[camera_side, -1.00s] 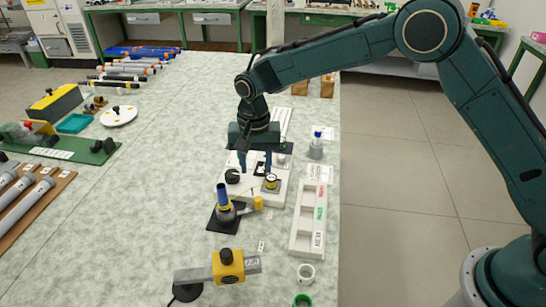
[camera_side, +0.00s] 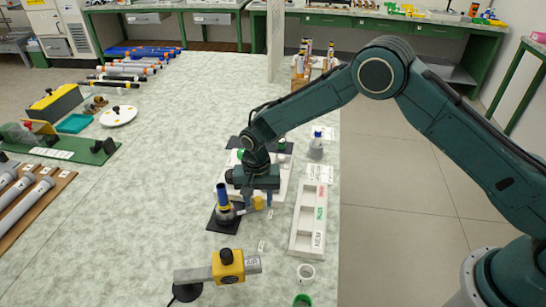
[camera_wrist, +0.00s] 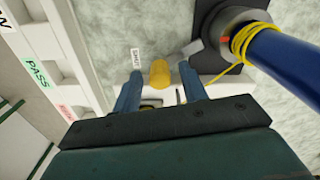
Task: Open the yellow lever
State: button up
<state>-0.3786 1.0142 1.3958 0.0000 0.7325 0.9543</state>
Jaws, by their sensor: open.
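The yellow lever (camera_side: 258,202) ends in a short yellow knob, on a grey arm beside a round grey holder (camera_side: 225,214) on a black base plate (camera_side: 212,222). A blue rod (camera_side: 222,194) with a yellow band stands in the holder. In the wrist view the yellow knob (camera_wrist: 160,73) lies between the fingers, with the blue rod (camera_wrist: 290,60) to the right. My gripper (camera_side: 256,205) is open, fingers pointing down, one on each side of the knob; it also shows in the wrist view (camera_wrist: 160,88). I cannot tell whether either finger touches it.
A white labelled tray (camera_side: 293,243) lies right of the lever, near the table's edge. A white plate (camera_side: 283,185) lies behind, partly hidden by my gripper. A yellow block with a black knob (camera_side: 228,268) stands in front.

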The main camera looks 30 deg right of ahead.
jog(key=shift+f, duration=0.25)
grip_shut()
